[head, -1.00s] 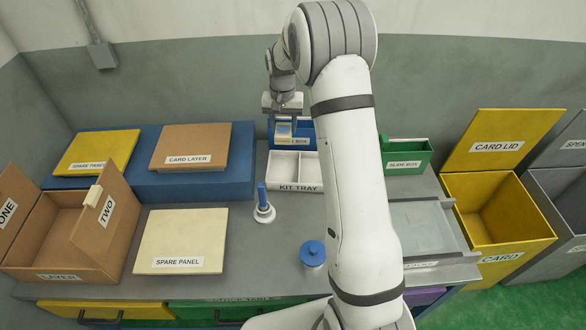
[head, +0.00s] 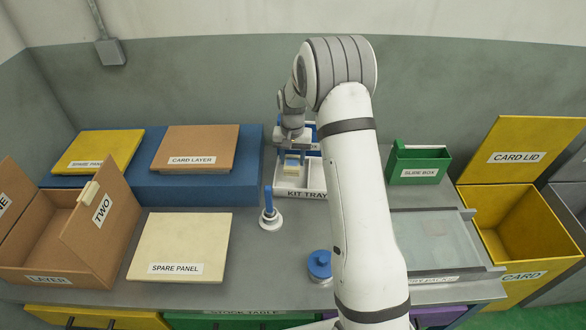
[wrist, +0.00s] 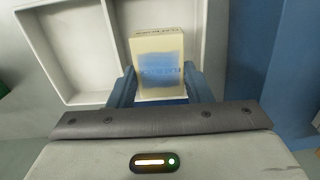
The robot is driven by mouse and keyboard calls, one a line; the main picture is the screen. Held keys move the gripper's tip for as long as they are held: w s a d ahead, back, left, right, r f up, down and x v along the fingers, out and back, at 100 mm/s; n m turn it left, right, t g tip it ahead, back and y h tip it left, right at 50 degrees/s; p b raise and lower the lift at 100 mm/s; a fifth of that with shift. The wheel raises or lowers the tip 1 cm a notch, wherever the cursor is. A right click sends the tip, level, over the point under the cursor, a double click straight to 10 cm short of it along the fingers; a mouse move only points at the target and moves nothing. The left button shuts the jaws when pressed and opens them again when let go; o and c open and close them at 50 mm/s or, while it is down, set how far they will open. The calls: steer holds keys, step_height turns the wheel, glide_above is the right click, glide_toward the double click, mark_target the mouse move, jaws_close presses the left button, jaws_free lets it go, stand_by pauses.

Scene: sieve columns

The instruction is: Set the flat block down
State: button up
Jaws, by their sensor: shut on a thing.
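The flat block (wrist: 158,65) is cream with a blue patch on its face. My gripper (wrist: 160,88) is shut on it, one blue finger on each side. In the head view the block (head: 292,169) shows below my gripper (head: 292,158). The white kit tray (head: 307,195) is beneath, and its wall (wrist: 112,35) shows in the wrist view. The block is over the compartment at the left in the head view, the right one in the wrist view. Whether it touches the tray floor I cannot tell. My arm hides the tray's right part.
A blue box stands behind the tray, mostly hidden. The blue platform (head: 205,192) is left of the tray, with a card layer panel (head: 195,147) on it. A green slide box (head: 419,165) stands right. A white holder with a blue post (head: 270,210) is in front.

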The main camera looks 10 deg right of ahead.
mark_target(292, 160)
steer(key=shift+f, duration=2.15)
steer(key=o, duration=1)
steer(key=shift+r, duration=0.1)
step_height(292, 160, up, 12)
steer(key=shift+f, duration=0.1)
steer(key=s+r+n+t, duration=0.1)
steer(key=s+r, duration=0.6)
steer(key=s, duration=0.5)
steer(key=s+r+n+t, duration=0.1)
steer(key=s+r, duration=0.5)
steer(key=s, duration=0.6)
steer(key=shift+n+t, duration=0.3)
steer(key=shift+n, duration=0.4)
steer(key=s, duration=0.7)
steer(key=s+f, duration=0.1)
steer(key=s, duration=0.2)
steer(key=shift+s+a, duration=0.2)
steer(key=shift+a, duration=0.05)
